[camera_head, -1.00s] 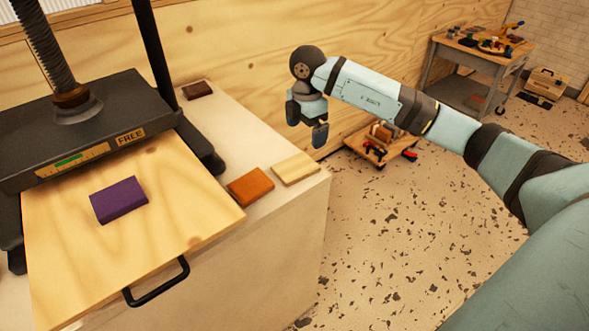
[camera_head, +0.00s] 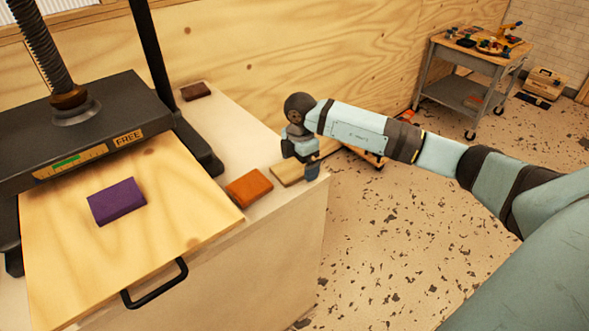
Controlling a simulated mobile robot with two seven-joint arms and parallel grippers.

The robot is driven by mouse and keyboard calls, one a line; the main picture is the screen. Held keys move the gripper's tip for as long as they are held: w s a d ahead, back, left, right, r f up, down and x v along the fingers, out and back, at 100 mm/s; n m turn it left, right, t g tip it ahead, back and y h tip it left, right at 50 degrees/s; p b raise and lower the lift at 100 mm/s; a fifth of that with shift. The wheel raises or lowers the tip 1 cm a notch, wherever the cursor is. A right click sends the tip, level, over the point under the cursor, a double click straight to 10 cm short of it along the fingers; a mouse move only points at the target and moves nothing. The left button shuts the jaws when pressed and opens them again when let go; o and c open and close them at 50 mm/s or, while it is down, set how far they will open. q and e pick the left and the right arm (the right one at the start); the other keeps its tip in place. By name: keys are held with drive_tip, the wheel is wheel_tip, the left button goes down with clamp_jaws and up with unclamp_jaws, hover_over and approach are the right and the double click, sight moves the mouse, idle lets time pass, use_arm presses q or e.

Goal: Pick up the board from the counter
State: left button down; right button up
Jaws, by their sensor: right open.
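A small pale wooden board (camera_head: 286,174) lies flat at the right end of the pale counter (camera_head: 225,124), by its edge. My right gripper (camera_head: 299,164) is open and pointing down just above the board's right part, with its wrist covering some of it. One finger shows at the counter's right edge. I cannot tell whether the fingers touch the board or sit around it. My left gripper is not in view.
An orange-brown block (camera_head: 249,188) lies just left of the board. A dark brown block (camera_head: 196,91) lies farther back. A black press (camera_head: 80,125) stands at left over a handled wooden panel (camera_head: 165,215) bearing a purple book-like block (camera_head: 117,202). A workbench (camera_head: 470,60) stands far right.

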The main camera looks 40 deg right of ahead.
drive_tip(key=c, duration=0.8)
drive_tip(key=shift+r, duration=0.1)
